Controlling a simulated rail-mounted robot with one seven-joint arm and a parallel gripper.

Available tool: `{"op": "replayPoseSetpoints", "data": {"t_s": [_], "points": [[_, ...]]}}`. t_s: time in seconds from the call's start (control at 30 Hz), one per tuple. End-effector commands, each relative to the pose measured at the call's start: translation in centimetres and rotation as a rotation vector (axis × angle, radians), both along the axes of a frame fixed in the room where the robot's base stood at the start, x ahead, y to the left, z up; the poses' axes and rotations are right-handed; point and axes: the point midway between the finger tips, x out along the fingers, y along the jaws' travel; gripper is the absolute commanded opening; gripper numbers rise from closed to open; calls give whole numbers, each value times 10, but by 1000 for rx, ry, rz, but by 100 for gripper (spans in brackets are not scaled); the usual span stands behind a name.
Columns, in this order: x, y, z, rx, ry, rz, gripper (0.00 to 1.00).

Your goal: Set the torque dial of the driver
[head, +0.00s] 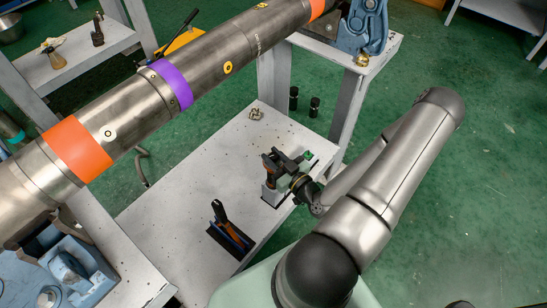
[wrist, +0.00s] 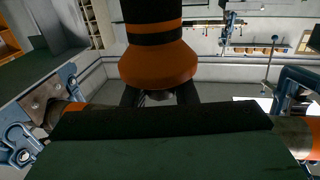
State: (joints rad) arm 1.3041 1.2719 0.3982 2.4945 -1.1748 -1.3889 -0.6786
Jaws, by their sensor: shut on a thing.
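The driver (head: 268,166), black and orange, stands in a grey holder (head: 271,193) on the white bench in the head view. My gripper (head: 301,183) is at its right side, close against it. In the wrist view an orange flared part with black bands (wrist: 158,62), which looks like part of the driver, fills the top middle. My gripper's dark fingers (wrist: 158,98) are just below it, shut on the driver. The exact part between the fingertips is hidden, and I cannot read any dial marks. A black bar and a dark green surface cover the bottom of the wrist view.
An orange-handled tool (head: 222,214) stands in a dark tray (head: 230,241) in front on the bench (head: 185,195). A large steel pipe (head: 200,65) with orange and purple bands crosses above. Blue vises (head: 366,28) hold its ends. The bench's back left is mostly clear.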

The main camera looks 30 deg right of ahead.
Motion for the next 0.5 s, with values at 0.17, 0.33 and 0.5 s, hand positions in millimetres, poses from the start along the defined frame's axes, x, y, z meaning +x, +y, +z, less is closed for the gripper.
{"op": "replayPoseSetpoints", "data": {"t_s": [0.17, 0.33, 0.5], "points": [[0, 2, 0, 7, 2, -168, 3], [0, 2, 1, 7, 3, -329, 3], [0, 2, 2, 7, 3, -483, 3]]}}
